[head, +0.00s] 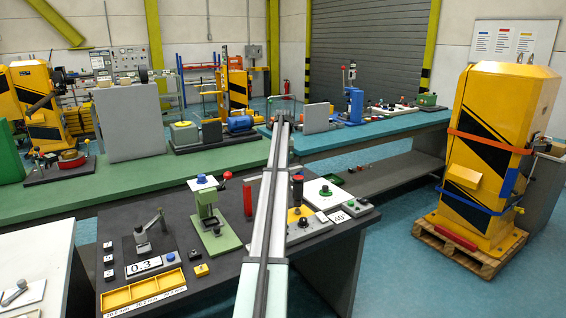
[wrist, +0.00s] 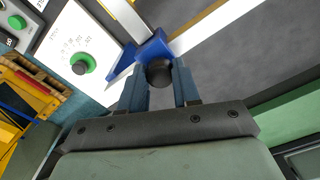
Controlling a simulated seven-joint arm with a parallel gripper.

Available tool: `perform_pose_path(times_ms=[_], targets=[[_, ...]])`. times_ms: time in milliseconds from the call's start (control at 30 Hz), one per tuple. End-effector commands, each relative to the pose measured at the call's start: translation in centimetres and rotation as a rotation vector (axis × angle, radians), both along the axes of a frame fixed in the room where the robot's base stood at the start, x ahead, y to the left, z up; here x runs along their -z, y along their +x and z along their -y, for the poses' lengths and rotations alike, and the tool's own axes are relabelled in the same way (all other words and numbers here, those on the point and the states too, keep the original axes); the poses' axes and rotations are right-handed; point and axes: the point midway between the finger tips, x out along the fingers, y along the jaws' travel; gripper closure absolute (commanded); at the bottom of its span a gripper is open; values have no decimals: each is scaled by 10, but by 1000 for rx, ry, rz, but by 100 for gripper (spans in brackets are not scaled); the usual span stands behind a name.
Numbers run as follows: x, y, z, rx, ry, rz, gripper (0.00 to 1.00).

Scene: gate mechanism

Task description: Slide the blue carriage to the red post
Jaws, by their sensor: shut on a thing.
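In the wrist view my gripper (wrist: 157,76) has its two blue-grey fingers closed around a round dark knob (wrist: 159,73). The knob stands on the blue carriage (wrist: 153,47), which sits across a pale strip (wrist: 215,26). In the head view the carriage and my fingers are hidden behind my own arm. A red post (head: 247,199) stands upright on the dark bench, left of my arm. Neither shows clearly in the wrist view.
A white box with a green dial (wrist: 81,65) lies close left of the carriage; it also shows in the head view (head: 325,194). A green press (head: 210,220), a lever device (head: 149,238) and a yellow tray (head: 143,292) stand on the dark bench (head: 230,285) left of my arm.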

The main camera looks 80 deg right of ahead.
Motion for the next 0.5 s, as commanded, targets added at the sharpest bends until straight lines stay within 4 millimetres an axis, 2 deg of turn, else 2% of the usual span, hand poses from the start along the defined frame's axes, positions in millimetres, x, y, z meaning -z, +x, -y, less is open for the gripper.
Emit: perform_pose_path(times_ms=[33,133,500], targets=[[0,0,0,0,0,0,92],[0,0,0,0,0,0,100],[0,3,-3,-1,0,0,100]])
